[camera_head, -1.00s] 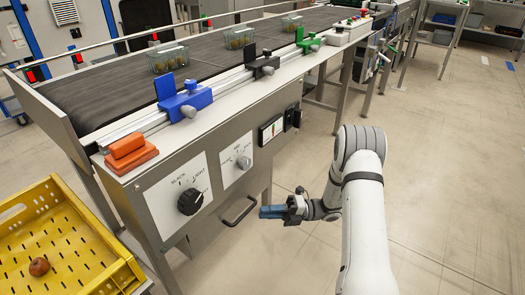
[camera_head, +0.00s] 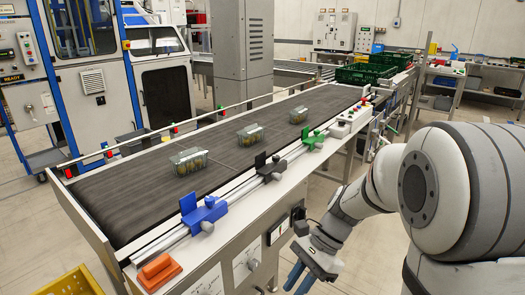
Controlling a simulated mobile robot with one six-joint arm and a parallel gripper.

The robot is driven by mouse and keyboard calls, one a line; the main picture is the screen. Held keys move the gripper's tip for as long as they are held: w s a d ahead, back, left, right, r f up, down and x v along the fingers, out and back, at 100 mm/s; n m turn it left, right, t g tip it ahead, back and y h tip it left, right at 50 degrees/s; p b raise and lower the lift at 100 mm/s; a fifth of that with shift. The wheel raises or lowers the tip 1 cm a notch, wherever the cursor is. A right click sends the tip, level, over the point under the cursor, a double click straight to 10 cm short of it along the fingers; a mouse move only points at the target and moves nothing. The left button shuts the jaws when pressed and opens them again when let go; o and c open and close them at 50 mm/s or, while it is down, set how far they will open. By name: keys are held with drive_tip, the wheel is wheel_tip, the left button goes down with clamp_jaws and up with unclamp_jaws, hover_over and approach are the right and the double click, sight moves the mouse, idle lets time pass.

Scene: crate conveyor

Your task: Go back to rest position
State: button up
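My arm rises large at the right of the head view, folded with its elbow close to the camera. My gripper (camera_head: 299,279) hangs at the lower middle, in front of the conveyor's near side panel. Its two blue fingers point down and left with a gap between them, and nothing shows between them. The fingertips are near the bottom edge of the picture. The conveyor (camera_head: 120,207) runs from lower left to upper right. Three clear punnets (camera_head: 189,161) with greenish contents stand on its dark belt, apart from my gripper.
Blue (camera_head: 203,212), black (camera_head: 270,168) and green (camera_head: 314,141) clamps sit along the near rail. An orange block (camera_head: 159,271) lies at its near end. A yellow crate (camera_head: 72,283) shows at lower left. Green crates (camera_head: 365,73) stand at the far end. Open floor lies right of the conveyor.

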drive_tip(key=s+d+r+n+t+h+p, duration=0.3)
drive_tip(key=r+n+p, duration=0.2)
drive_tip(key=r, duration=0.4)
drive_tip(key=s+d+r+n+t+h+p, duration=0.3)
drive_tip(key=s+d+r+n+p, duration=0.1)
drive_tip(key=r+n, duration=0.3)
drive_tip(key=shift+d+r+t+p, duration=0.3)
drive_tip(key=shift+r+t+p, duration=0.1)
drive_tip(key=shift+r+p, duration=0.4)
